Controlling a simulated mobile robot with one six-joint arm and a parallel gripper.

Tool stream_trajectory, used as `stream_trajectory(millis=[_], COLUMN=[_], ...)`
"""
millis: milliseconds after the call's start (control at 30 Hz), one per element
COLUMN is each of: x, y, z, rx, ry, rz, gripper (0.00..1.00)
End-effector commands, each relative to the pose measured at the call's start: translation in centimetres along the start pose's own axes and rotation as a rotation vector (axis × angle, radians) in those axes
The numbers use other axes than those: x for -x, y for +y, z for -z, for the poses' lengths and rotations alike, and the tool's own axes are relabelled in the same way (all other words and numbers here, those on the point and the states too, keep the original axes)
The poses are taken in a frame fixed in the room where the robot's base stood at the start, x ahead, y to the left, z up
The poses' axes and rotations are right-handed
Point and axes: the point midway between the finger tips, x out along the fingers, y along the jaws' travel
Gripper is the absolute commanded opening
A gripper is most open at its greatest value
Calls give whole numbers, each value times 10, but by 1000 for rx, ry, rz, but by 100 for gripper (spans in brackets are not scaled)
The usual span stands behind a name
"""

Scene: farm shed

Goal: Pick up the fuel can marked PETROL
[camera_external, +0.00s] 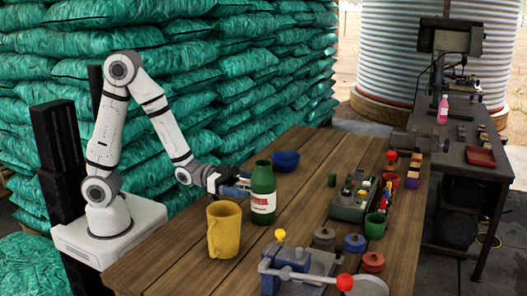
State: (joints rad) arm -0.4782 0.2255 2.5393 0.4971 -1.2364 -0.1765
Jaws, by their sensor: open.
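A green can or bottle (263,182) with a white and red label stands upright on the wooden table, near its left side. The label's words are too small to read, so I cannot tell whether it says PETROL. My gripper (242,184) is open and low over the table, at the left of the green can, pointing towards it. The fingertips are close to the can's side; I cannot tell whether they touch it. No other thing in view can be read as marked PETROL.
A yellow jug (224,231) stands in front of my gripper, and a blue bowl (285,161) behind the can. A vice-like tool (300,271), several round tins and a green tray (347,210) of small items lie to the right. Stacked green sacks (190,75) rise behind my arm.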

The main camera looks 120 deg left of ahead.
Motion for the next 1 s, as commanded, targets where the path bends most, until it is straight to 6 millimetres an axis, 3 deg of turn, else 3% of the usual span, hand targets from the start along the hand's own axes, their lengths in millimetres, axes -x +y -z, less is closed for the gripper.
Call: stream_trajectory(millis=[233,533,1000], x=[-24,-27,-27], y=[0,0,0], z=[0,-1,-1], rx=[-1,0,0], ry=[0,0,0], rz=[-1,0,0], gripper=[89,88,50])
